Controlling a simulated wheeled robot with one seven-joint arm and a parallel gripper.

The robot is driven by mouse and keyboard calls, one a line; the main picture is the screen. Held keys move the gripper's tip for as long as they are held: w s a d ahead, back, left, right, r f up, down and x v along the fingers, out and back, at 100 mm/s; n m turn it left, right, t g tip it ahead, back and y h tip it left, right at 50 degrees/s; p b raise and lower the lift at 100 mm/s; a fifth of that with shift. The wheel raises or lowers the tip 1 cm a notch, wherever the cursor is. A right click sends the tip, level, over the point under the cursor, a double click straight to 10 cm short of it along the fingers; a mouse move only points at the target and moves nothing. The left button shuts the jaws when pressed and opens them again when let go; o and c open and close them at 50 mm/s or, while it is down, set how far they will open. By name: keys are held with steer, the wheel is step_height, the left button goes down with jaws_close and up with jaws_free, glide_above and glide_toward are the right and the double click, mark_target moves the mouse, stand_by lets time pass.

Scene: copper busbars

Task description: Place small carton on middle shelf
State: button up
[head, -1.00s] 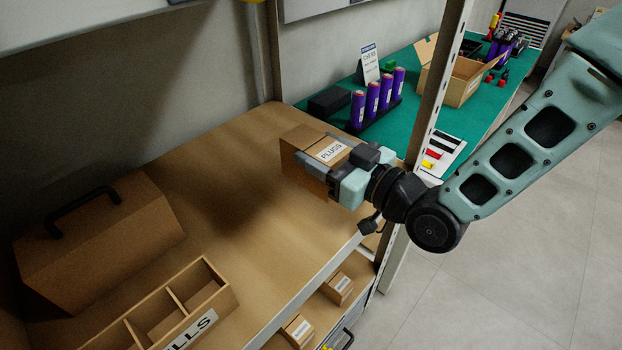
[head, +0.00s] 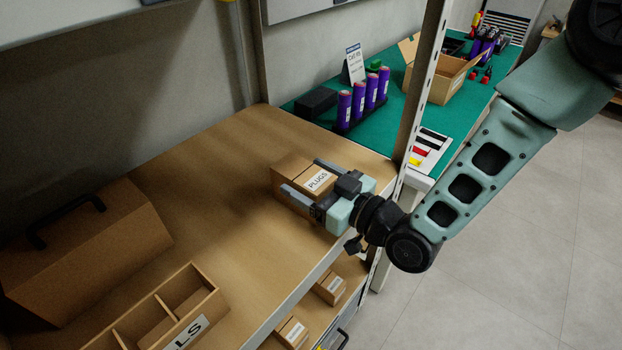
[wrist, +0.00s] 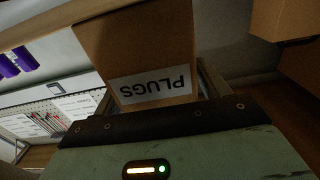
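The small carton labelled PLUGS (head: 291,172) sits on the wooden middle shelf (head: 215,200) near its right end in the head view. Its label faces up toward the camera. My gripper (head: 308,181) reaches in from the right, with one finger along each side of the carton's near end. The fingers look spread, with narrow gaps to the carton. In the wrist view the carton (wrist: 135,50) stands ahead of the palm, its label upside down, and fingers show partly beside it. The carton's underside is hidden.
A metal upright (head: 421,90) stands close to my gripper's right. A divided wooden bin (head: 205,285) and a brown box with a black handle (head: 95,245) occupy the shelf's left. Small cartons (head: 330,287) lie on a lower shelf. The middle of the shelf is clear.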

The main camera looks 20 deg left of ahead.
steer(key=shift+r, duration=0.15)
steer(key=shift+s+d, duration=0.1)
steer(key=shift+d, duration=0.1)
steer(key=b+v, duration=0.1)
steer(key=v, duration=1)
steer(key=shift+s+d+b, duration=0.15)
steer(key=shift+d+b, duration=0.1)
steer(key=shift+b, duration=0.15)
steer(key=s+d+m+g+h, duration=0.3)
steer(key=d+h, duration=0.7)
steer(key=h, duration=0.2)
steer(key=s+d+r+m+g+h, duration=0.1)
steer(key=s+d+r+g+h, duration=0.1)
steer(key=s, duration=0.3)
steer(key=s+d+r+m+g+h, duration=0.1)
steer(key=s+d+r+m+h, duration=0.1)
steer(key=s, duration=0.4)
steer(key=d+r, duration=0.1)
steer(key=d, duration=0.1)
steer(key=shift+d+r+g, duration=0.25)
steer(key=shift+g, duration=0.15)
